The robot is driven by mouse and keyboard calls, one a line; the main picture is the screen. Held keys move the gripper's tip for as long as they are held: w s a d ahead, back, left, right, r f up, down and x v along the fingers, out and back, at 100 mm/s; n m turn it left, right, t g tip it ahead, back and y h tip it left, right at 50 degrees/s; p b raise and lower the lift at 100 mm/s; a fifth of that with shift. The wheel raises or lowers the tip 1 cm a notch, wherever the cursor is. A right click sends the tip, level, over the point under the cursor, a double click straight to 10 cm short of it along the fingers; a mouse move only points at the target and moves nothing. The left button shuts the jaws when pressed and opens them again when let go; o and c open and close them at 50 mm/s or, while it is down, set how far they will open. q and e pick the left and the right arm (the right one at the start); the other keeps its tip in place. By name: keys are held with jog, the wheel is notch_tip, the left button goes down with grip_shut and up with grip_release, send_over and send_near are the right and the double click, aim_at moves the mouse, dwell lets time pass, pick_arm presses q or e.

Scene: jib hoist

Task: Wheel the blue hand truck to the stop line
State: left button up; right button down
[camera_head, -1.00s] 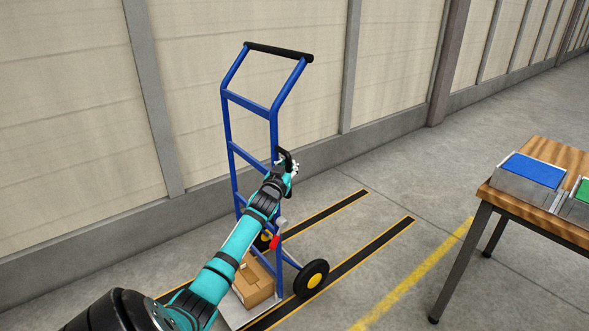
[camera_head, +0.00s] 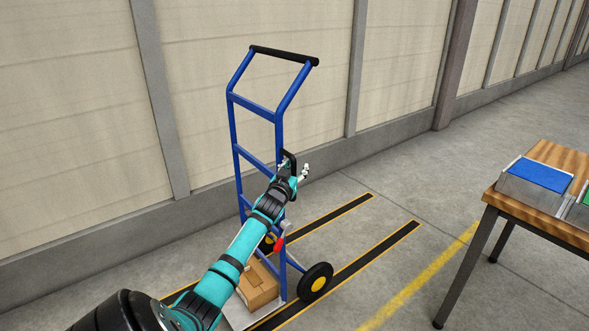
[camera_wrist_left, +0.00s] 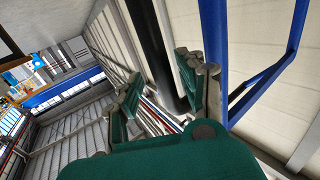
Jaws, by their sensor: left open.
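The blue hand truck (camera_head: 234,135) stands upright by the wall, with a black top bar, black wheels with yellow hubs and a cardboard box (camera_head: 258,287) on its toe plate. A black side grip (camera_head: 290,158) shows on its near upright. My left gripper (camera_head: 303,173) is beside this grip, partly overlapping it in the head view. In the left wrist view my left gripper (camera_wrist_left: 160,95) is open, with a black bar between or behind its fingers; contact cannot be told. A yellow line (camera_head: 425,283) on the floor may be the stop line. My right gripper is not in view.
Two black floor strips with yellow edges (camera_head: 375,250) run from under the truck toward the right. A wooden table (camera_head: 545,220) with blue and green topped trays stands at right. The wall (camera_head: 250,30) is close behind the truck. The floor between strips and table is clear.

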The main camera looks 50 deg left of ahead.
pick_arm(q)
jog(key=v, duration=1.2)
jog(key=shift+w, duration=0.1)
